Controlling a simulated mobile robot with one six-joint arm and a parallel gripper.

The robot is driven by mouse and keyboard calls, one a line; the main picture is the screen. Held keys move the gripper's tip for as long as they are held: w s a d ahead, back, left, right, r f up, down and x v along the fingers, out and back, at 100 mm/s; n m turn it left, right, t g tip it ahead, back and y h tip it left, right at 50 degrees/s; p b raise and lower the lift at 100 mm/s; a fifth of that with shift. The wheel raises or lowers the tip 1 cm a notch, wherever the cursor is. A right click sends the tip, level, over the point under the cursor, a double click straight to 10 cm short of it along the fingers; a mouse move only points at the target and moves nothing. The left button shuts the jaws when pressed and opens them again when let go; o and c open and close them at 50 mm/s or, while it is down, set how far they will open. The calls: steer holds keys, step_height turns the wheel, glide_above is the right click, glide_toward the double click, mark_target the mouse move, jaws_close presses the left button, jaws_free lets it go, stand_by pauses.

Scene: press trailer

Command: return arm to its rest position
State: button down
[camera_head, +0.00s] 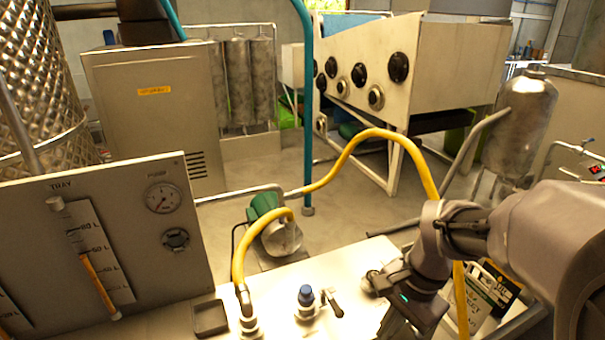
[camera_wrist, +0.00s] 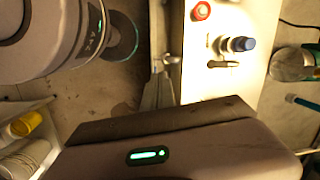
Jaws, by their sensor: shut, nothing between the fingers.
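My arm, grey-mauve, reaches in from the right edge of the head view and bends down over the right end of the white bench top (camera_head: 345,272). My gripper (camera_head: 380,283) is at its end, low over the bench, shut and empty. The fingertips are small and dark there, and I cannot tell how high they are above the top. In the wrist view, a grey housing with a green light fills the bottom, and another part of my body fills the upper left.
A blue-capped valve (camera_head: 306,296) with a black lever stands left of my gripper; it also shows in the wrist view (camera_wrist: 240,44). A yellow hose (camera_head: 345,155) arches behind and passes close to my arm. A gauge panel (camera_head: 110,235) stands at left. Open floor (camera_head: 345,215) lies behind the bench.

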steer(key=s+a+f+n+t+b, duration=0.2)
steer(key=s+a+n+t+b, duration=0.3)
steer(key=s+b, duration=0.4)
steer(key=shift+a+f+n+t+b, duration=0.35)
steer(key=shift+n+b, duration=0.35)
steer(key=shift+b, duration=0.25)
steer(key=shift+s, duration=0.1)
